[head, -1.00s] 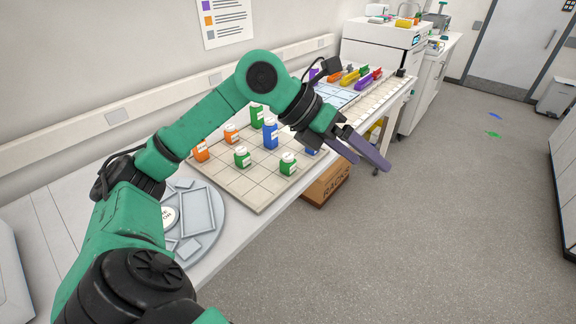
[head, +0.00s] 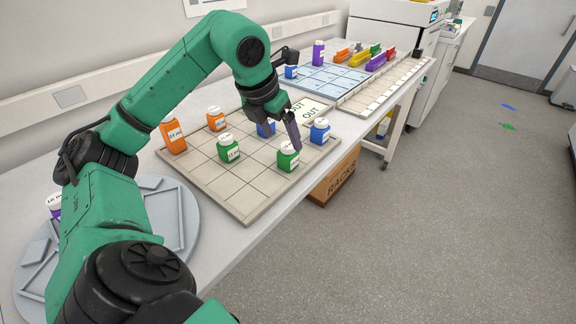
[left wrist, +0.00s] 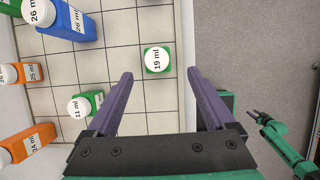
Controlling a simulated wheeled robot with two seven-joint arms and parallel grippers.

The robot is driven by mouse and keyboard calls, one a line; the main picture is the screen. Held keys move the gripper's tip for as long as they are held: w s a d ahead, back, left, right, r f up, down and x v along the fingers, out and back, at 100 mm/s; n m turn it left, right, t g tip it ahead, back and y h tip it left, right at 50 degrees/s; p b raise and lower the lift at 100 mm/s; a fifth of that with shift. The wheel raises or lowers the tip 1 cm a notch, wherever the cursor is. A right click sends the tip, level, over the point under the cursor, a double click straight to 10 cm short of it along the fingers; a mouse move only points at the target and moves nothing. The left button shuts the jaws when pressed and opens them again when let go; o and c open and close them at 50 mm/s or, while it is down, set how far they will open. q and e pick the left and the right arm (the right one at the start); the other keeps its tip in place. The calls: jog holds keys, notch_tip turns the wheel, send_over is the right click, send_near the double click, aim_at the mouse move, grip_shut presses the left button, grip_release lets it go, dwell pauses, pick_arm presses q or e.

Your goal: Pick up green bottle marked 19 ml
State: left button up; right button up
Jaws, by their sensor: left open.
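The green bottle marked 19 ml (left wrist: 158,60) has a white cap and stands on the gridded board (left wrist: 120,60) in the left wrist view. In the head view a green bottle (head: 288,160) in the matching place stands near the board's front edge; its label is too small to read. My left gripper (head: 282,138) is open, fingers pointing down, above and just behind this bottle. In the left wrist view the left gripper (left wrist: 160,73) has its fingers spread, with the bottle beyond the tips, roughly centred between them. Nothing is held.
A green 11 ml bottle (left wrist: 84,106) stands close to one finger. A blue bottle (head: 320,131) stands to the right, another blue bottle (head: 266,129) is partly hidden behind my gripper. Orange bottles (head: 173,136) stand at the left. The board's front-left squares are clear.

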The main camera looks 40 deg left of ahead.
aim_at(286, 146)
pick_arm(q)
jog(key=x, duration=0.7)
jog(key=shift+w+a+f, duration=0.15)
jog(key=shift+w+a, duration=0.1)
jog(key=shift+w, duration=0.1)
jog(key=shift+s, duration=0.1)
grip_shut()
